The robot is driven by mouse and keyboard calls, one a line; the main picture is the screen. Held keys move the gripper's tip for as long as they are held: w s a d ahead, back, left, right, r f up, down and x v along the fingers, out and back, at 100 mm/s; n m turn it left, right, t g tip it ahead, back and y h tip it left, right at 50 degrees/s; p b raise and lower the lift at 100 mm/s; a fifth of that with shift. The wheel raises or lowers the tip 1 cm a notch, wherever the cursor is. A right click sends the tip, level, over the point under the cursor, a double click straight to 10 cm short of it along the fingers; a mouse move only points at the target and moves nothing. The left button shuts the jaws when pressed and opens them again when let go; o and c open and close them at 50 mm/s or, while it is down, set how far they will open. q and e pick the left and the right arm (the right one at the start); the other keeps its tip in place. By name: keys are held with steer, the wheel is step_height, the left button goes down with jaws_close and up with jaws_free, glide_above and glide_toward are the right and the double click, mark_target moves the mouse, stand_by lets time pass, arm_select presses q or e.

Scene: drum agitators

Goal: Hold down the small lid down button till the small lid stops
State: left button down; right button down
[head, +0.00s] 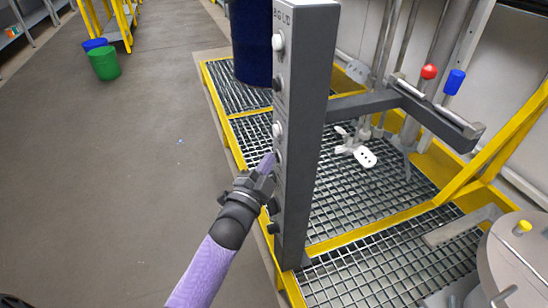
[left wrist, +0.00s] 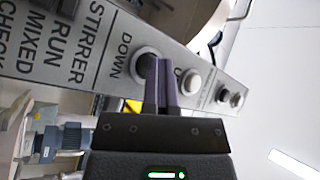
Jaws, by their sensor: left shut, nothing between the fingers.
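A tall grey control post (head: 305,130) carries a column of round buttons. A dark button (left wrist: 146,66) labelled DOWN shows in the left wrist view, with a white button (left wrist: 190,82) beside it. In the head view the dark button (head: 279,157) sits just below a white one (head: 277,130). My left gripper (head: 268,162) is shut and empty, its fingertips at the dark DOWN button. In the left wrist view the fingers (left wrist: 167,82) overlap the button's edge; I cannot tell whether it is pressed in. I cannot make out which part is the small lid. My right gripper is out of view.
A yellow-edged metal grating (head: 375,200) lies behind the post. A round pale vessel (head: 515,255) stands at the lower right. Floor to the left is clear up to a green bin (head: 105,64).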

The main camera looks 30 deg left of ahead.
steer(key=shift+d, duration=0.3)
arm_select(q)
steer(key=shift+s+a+p, duration=0.35)
steer(key=shift+s+a, duration=0.2)
steer(key=shift+s, duration=0.15)
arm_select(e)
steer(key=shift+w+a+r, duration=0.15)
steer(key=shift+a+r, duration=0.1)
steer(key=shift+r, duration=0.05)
arm_select(q)
steer(key=s+a+p, duration=0.1)
steer(key=s+a, duration=0.2)
steer(key=shift+s+a, duration=0.15)
steer(key=shift+s, duration=0.25)
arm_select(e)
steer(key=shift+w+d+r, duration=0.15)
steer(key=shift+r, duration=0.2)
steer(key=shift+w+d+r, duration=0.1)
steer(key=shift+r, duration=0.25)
